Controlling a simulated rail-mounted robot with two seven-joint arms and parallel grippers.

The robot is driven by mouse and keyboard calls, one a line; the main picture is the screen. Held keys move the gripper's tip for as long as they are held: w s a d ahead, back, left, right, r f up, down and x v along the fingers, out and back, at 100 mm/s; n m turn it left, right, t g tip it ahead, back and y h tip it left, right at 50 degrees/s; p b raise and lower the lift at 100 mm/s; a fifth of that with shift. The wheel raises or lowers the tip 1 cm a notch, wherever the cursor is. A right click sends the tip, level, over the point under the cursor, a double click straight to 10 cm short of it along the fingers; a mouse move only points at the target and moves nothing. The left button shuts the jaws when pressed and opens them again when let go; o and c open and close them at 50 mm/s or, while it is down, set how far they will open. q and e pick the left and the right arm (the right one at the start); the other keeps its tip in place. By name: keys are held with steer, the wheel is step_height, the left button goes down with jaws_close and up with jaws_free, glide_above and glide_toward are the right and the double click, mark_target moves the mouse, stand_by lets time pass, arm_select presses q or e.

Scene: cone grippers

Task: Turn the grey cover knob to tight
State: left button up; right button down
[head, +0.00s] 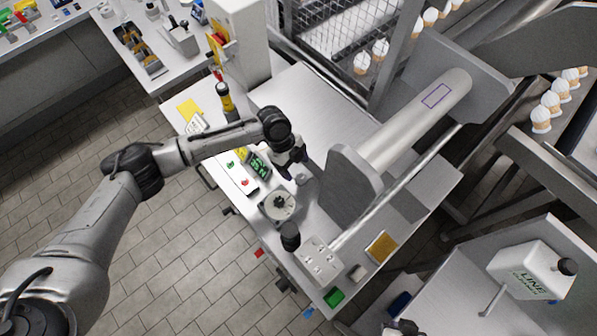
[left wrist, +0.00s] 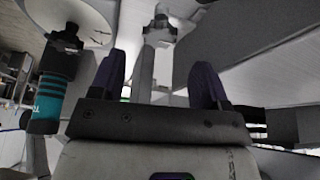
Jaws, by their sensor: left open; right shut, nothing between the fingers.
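A small grey knob (head: 301,179), which I take to be the cover knob, sits on the machine table beside the large grey cylinder's end plate. In the left wrist view a grey knob on a post (left wrist: 160,34) stands beyond and between my fingertips, apart from them. My left gripper (head: 296,168) is open and empty just above the knob; its two dark fingers (left wrist: 160,85) show in the wrist view. The knob's marking cannot be read. What looks like my right gripper (head: 402,328) is shut at the bottom edge, partly cut off.
A black upright knob (head: 290,236), a switch plate (head: 322,262) and a grey end plate (head: 352,185) stand near.

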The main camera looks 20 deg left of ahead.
arm_select(q)
steer(key=s+v, duration=0.1)
steer(key=v, duration=0.7)
steer(key=shift+w+a+r, duration=0.15)
steer(key=shift+w+r, duration=0.15)
steer(key=shift+w, duration=0.2)
